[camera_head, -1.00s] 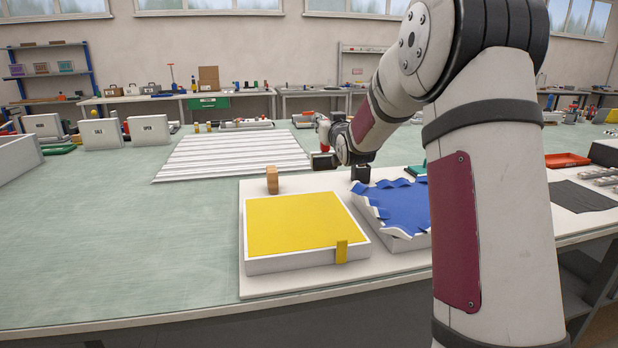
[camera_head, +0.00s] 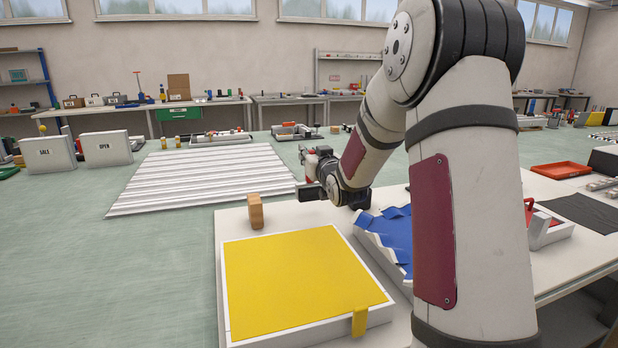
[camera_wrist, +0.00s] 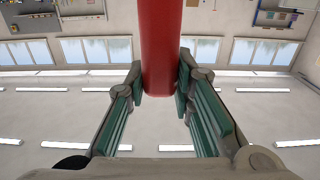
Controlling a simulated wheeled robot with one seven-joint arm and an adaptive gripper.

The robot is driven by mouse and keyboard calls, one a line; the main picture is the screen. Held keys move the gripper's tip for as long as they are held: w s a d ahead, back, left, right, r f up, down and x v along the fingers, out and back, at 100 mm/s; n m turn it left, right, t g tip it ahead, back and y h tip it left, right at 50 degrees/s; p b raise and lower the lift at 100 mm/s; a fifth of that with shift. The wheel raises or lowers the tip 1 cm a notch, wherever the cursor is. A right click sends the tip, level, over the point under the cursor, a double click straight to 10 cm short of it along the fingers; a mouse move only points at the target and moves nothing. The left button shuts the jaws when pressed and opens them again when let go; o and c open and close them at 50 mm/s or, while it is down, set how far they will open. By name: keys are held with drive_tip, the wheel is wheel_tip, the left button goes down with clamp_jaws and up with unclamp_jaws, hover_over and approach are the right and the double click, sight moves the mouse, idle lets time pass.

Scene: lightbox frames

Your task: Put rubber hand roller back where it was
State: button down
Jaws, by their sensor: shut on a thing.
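My gripper (camera_wrist: 160,92) is shut on a red cylindrical handle, which I take for the rubber hand roller (camera_wrist: 161,40). In the wrist view the handle stands between the two green-padded fingers; its roller end is not clear there. In the head view my gripper (camera_head: 306,168) is small, held above the bench beyond the white board, with a little red showing at it. The lightbox frame with the yellow face (camera_head: 295,275) lies on the board in front. A second frame draped in blue sheet (camera_head: 388,236) lies beside it, partly hidden by my arm.
A wooden block (camera_head: 255,212) stands behind the yellow frame. A ribbed white panel (camera_head: 205,175) lies at the back, with sign boxes (camera_head: 106,149) left of it. A red tray (camera_head: 561,170) and dark mat (camera_head: 585,214) lie right. The green bench (camera_head: 110,270) is clear at left.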

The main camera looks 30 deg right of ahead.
drive_tip(key=shift+f+b, duration=0.3)
drive_tip(key=shift+f, duration=2)
drive_tip(key=c, duration=1.4)
unclamp_jaws()
drive_tip(key=shift+s+f, duration=0.1)
drive_tip(key=shift+r, duration=0.25)
drive_tip(key=v, duration=1.2)
drive_tip(key=shift+a, duration=0.1)
